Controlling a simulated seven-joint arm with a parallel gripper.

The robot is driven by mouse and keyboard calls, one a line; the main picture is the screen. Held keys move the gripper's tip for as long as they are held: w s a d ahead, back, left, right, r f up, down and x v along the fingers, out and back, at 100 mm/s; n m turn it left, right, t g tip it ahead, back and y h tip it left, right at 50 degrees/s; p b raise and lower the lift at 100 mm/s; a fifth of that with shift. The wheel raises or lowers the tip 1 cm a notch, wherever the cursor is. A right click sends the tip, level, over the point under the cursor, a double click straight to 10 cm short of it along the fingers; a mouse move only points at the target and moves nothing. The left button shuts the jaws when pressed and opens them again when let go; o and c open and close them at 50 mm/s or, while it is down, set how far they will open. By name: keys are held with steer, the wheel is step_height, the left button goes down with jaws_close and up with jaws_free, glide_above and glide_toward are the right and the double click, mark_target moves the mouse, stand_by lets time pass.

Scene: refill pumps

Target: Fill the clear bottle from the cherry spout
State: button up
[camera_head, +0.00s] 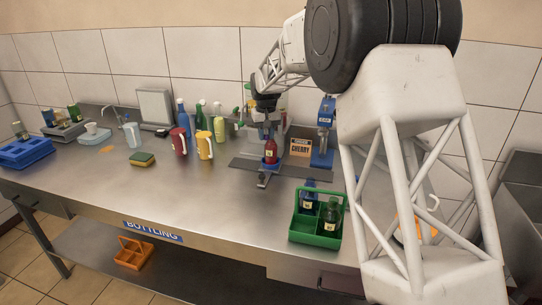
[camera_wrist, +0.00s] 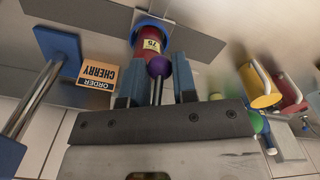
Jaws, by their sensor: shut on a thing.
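A bottle with red contents (camera_head: 270,152) and a pale label stands upright at the blue ring of the station. In the wrist view the red bottle (camera_wrist: 151,44) shows the label "75" and a rounded purple top. My gripper (camera_head: 265,122) is above it; in the wrist view my gripper (camera_wrist: 158,88) has its fingers close on either side of the purple top, shut on it. A thin metal rod shows between the fingers. The orange CHERRY sign (camera_head: 301,147) stands just right of the bottle. The spout's outlet is hard to make out behind my gripper.
A green crate (camera_head: 314,238) with bottles stands at the front right. A blue stand (camera_head: 324,135) is close right of the station. A red jug (camera_head: 179,141) and a yellow jug (camera_head: 204,146) stand left. The front middle of the counter is clear.

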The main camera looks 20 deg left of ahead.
steer(key=shift+d+f, duration=0.15)
steer(key=shift+f, duration=0.2)
steer(key=shift+r, duration=2.45)
steer(key=o, duration=0.9)
steer(key=shift+c, duration=0.2)
steer(key=shift+r, duration=0.1)
steer(key=s+r, duration=0.5)
steer(key=r, duration=0.2)
